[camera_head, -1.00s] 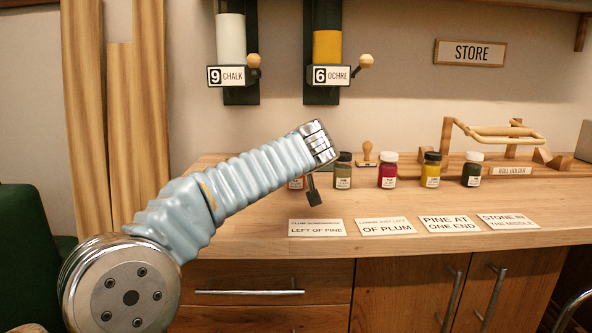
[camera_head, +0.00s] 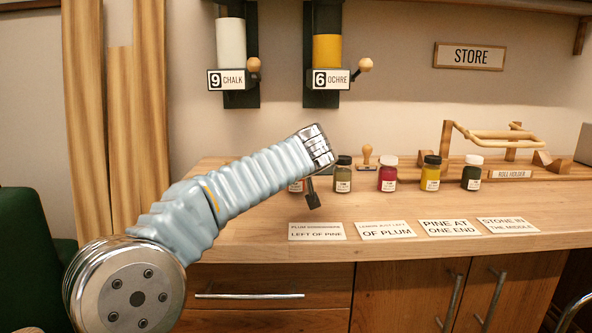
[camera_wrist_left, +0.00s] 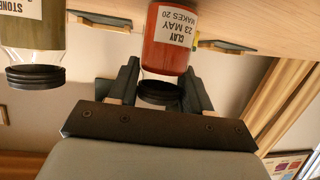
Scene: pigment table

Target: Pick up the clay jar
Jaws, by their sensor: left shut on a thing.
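The clay jar (camera_wrist_left: 168,42) has orange-red contents, a white label reading CLAY and a black lid, and it appears upside down in the left wrist view. My left gripper (camera_wrist_left: 160,72) is shut on it, one finger on each side near the lid. In the head view only a small part of the clay jar (camera_head: 296,186) shows below my left wrist; a dark finger of my left gripper (camera_head: 312,193) shows just to its right. I cannot tell whether the jar touches the counter. My right gripper is not in view.
The olive stone jar (camera_head: 343,176) stands close right of the clay jar. Crimson (camera_head: 388,176), yellow (camera_head: 431,175) and dark green (camera_head: 471,175) jars continue the row. A wooden stamp (camera_head: 366,156) is behind. Several cards (camera_head: 390,229) lie along the front of the counter (camera_head: 545,210).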

